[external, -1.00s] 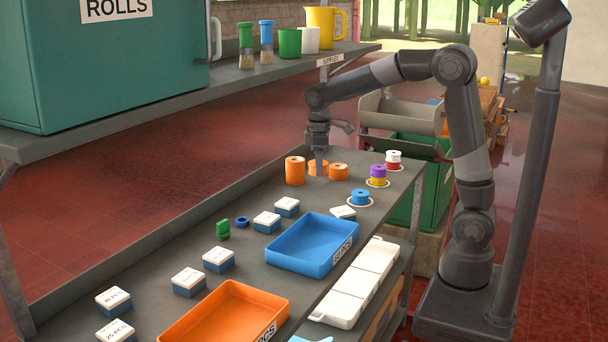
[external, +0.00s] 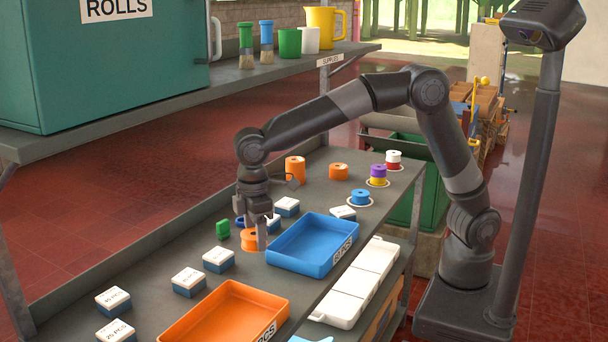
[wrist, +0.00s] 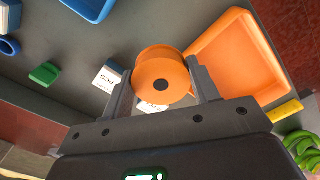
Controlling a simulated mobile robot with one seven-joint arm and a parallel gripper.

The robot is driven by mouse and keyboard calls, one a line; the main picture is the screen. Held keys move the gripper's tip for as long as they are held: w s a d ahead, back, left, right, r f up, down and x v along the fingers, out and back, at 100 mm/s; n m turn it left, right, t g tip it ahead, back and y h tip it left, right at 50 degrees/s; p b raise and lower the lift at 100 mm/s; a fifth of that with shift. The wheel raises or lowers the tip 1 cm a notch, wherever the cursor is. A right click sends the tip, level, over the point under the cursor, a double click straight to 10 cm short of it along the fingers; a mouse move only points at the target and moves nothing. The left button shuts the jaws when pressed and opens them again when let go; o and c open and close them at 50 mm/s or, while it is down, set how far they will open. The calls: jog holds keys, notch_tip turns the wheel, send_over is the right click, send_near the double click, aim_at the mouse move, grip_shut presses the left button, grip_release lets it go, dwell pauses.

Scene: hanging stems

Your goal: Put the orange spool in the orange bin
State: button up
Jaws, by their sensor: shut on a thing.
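My gripper (external: 256,228) is shut on an orange spool (external: 249,240), whose round end and dark centre hole show between the fingers in the wrist view (wrist: 162,82). In the external view the spool is just left of the blue bin, above the grey bench. I cannot tell its exact height. The orange bin (external: 190,324) sits at the front of the bench and looks empty in what I see. It also shows in the wrist view (wrist: 235,50), to the right of the spool.
The blue bin (external: 312,243) is beside my gripper. White-topped boxes (external: 218,259) and a green piece (external: 222,229) lie to the left. Two other orange spools, one tall (external: 295,169) and one short (external: 339,171), stand farther back.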

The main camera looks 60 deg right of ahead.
send_over(245, 318)
notch_tip(245, 318, down, 7)
jog(key=shift+f, duration=2.05)
jog(key=o, duration=1)
jog(key=shift+f, duration=0.15)
notch_tip(245, 318, up, 12)
jog(key=shift+r, duration=0.2)
